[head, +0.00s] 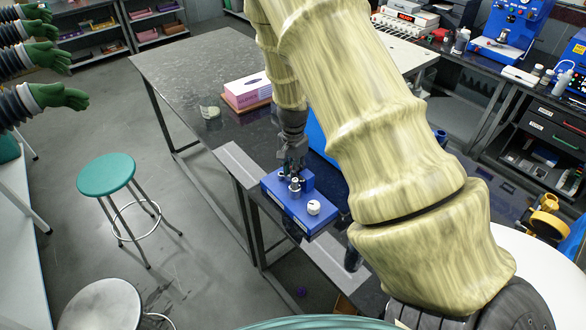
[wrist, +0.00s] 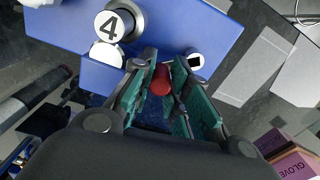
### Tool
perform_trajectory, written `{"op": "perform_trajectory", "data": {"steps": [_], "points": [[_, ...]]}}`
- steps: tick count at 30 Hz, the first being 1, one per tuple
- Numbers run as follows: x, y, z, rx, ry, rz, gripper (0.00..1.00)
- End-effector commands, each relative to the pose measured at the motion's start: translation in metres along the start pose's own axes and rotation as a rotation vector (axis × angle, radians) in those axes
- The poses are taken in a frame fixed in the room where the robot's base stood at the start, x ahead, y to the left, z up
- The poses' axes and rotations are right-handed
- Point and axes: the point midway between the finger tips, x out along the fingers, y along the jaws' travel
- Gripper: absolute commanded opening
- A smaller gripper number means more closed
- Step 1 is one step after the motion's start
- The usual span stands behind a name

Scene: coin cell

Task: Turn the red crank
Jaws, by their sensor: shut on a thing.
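The red crank (wrist: 160,80) shows in the wrist view as a short rounded red knob between my gripper's two green-padded fingers. My gripper (wrist: 166,88) is shut on it; the pads stand on either side of the knob. The crank belongs to a blue device (head: 297,205) on the dark bench, which also fills the top of the wrist view (wrist: 190,35). In the head view my gripper (head: 294,172) comes down on the device from above and hides the crank. A round white dial (wrist: 112,25) marked 4 sits on the device; it is a small white knob (head: 314,207) in the head view.
A pink-and-white box (head: 247,88) lies on the bench behind the device. A teal stool (head: 106,175) stands on the floor to the left. The device sits close to the bench's left edge. Blue machines (head: 508,30) stand on the back-right counter.

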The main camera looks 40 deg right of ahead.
Motion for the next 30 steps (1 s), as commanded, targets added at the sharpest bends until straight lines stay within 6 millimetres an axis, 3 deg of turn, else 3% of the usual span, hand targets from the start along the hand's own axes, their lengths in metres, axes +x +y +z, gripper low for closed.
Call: {"op": "perform_trajectory", "data": {"steps": [7, 8, 11, 30], "points": [[0.0006, 0.0015, 0.0005, -0.001, -0.002, 0.003, 0.00], [0.0006, 0.0015, 0.0005, -0.001, -0.002, 0.003, 0.23], [0.0006, 0.0012, 0.0005, -0.002, -0.002, 0.003, 0.41], [-0.0003, 0.0036, 0.0000, 0.001, -0.003, 0.005, 0.41]]}}
